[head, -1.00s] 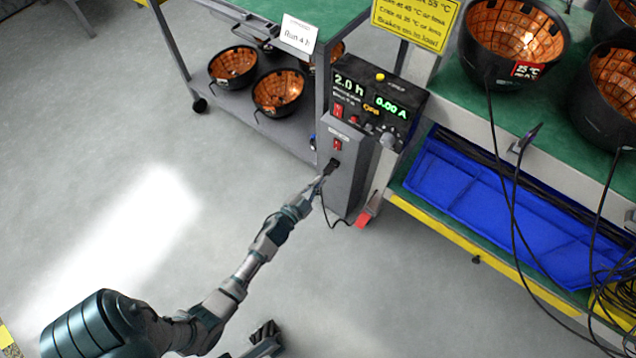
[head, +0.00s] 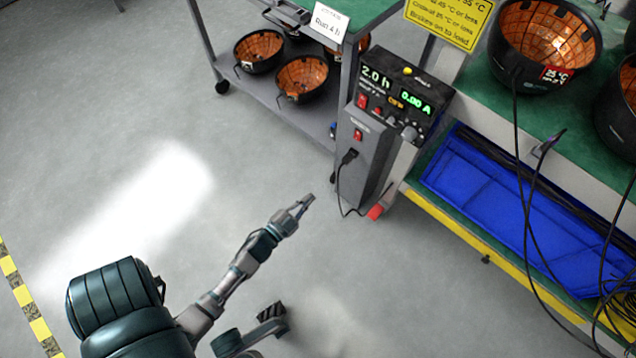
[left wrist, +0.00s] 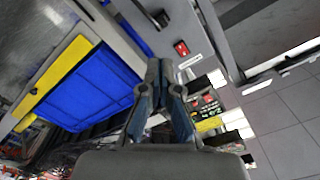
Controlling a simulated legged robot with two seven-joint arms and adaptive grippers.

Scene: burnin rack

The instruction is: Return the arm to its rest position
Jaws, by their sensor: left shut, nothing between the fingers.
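My left gripper (head: 306,201) is shut and empty over bare floor, left of the grey power unit and apart from it. Its closed fingers also show in the left wrist view (left wrist: 160,68). The grey unit (head: 363,165) has a red rocker switch and a black plug (head: 349,156) seated in its front, with a cable hanging down. The panel (head: 400,100) above it reads 2.0 h and 0.00 A. My right gripper is not clearly in view; a dark piece of mine (head: 270,312) shows at the bottom.
A cart (head: 290,108) with black copper-lined bowls stands behind, left of the unit. A green bench (head: 480,85) with more bowls is at the right. A blue tray (head: 470,180) lies on its lower shelf, with black cables hanging in front. The floor at the left is clear.

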